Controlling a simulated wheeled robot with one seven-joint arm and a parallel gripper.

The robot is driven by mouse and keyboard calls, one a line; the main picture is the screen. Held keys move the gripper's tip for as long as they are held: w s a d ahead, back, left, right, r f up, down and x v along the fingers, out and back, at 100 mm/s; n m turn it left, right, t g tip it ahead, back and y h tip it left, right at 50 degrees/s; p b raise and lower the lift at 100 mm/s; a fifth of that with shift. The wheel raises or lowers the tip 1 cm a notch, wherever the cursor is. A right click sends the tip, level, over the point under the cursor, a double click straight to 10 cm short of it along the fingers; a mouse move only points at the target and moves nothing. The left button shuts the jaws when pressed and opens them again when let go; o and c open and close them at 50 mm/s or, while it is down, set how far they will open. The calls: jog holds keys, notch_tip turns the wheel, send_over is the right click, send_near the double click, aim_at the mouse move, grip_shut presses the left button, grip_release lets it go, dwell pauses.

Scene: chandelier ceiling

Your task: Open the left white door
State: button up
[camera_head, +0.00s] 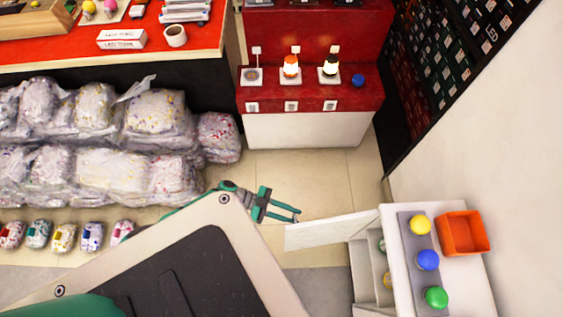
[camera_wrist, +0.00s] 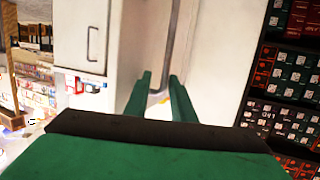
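A white cabinet (camera_head: 398,262) stands at the lower right in the head view. A white door (camera_head: 330,231) sticks out from its far corner toward the left, swung open, and part of the cabinet's inside shows. My gripper (camera_head: 297,215) is at the free end of this door, with its two green fingers apart. In the wrist view my open fingers (camera_wrist: 160,82) point at a white panel with a long dark handle bar (camera_wrist: 169,40), whose lower end appears between the fingertips. I cannot tell whether they touch it. Another white panel with a thin handle (camera_wrist: 92,44) is at the left.
An orange bin (camera_head: 463,234) and yellow, blue and green balls on a grey strip are on the cabinet top. A red display counter (camera_head: 310,95) and wrapped bundles (camera_head: 100,145) stand beyond. A dark shelf (camera_wrist: 285,90) is at the right. Some floor (camera_head: 285,180) is clear.

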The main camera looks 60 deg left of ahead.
jog(key=s+d+r+m+h, duration=0.1)
jog(key=s+d+r+h, duration=0.2)
jog(key=s+d+r, duration=0.5)
jog(key=shift+s+r+m+g, duration=0.35)
jog(key=shift+s+r, duration=0.4)
jog(key=shift+r, duration=0.45)
jog(key=shift+d, duration=0.1)
jog(key=w+d+r+n+t+y, duration=0.2)
jog(key=d+r+n+t+y, duration=0.3)
jog(key=d+r+n+y, duration=0.6)
jog(key=d+r+y, duration=0.3)
jog(key=d+r, duration=0.2)
jog(key=r, duration=0.1)
jog(key=shift+w+t+y, duration=0.3)
jog(key=shift+w+t, duration=0.05)
